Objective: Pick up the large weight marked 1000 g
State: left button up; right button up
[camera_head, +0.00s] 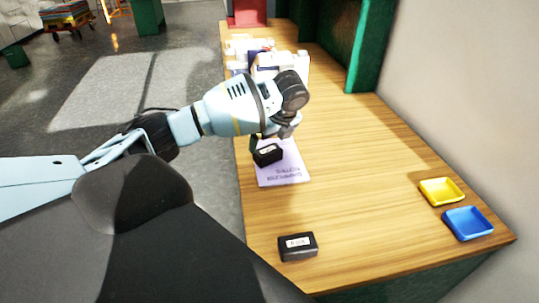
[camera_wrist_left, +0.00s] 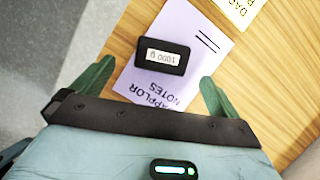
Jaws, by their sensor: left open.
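The large weight marked 1000 g is a black block with a white label (camera_wrist_left: 162,57), lying on a pale purple notes sheet (camera_wrist_left: 185,95). In the head view the weight (camera_head: 267,155) shows just below my left gripper (camera_head: 271,139). My left gripper is open and empty. In the left wrist view its green fingers (camera_wrist_left: 157,78) stand apart, one to each side, with the weight ahead of and between them. I cannot tell the exact height of the fingers over the table. My right gripper is not in view.
A second black block with a white label (camera_head: 297,246) lies at the table's near edge. A yellow tray (camera_head: 440,191) and a blue tray (camera_head: 467,223) stand at the right. White items (camera_head: 280,64) stand behind my gripper. The middle of the wooden table (camera_head: 360,170) is clear.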

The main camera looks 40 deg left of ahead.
aim_at(268, 149)
pick_arm(q)
jog(key=x, duration=0.6)
jog(key=shift+w+f, duration=0.2)
jog(key=shift+f, duration=0.05)
jog(key=shift+a+f, duration=0.2)
jog(key=shift+f, duration=0.05)
jog(key=c, duration=1.6)
jog(key=shift+w+r, duration=0.1)
jog(key=shift+w, duration=0.05)
jog(key=shift+c, duration=0.9)
jog(key=shift+r, duration=0.1)
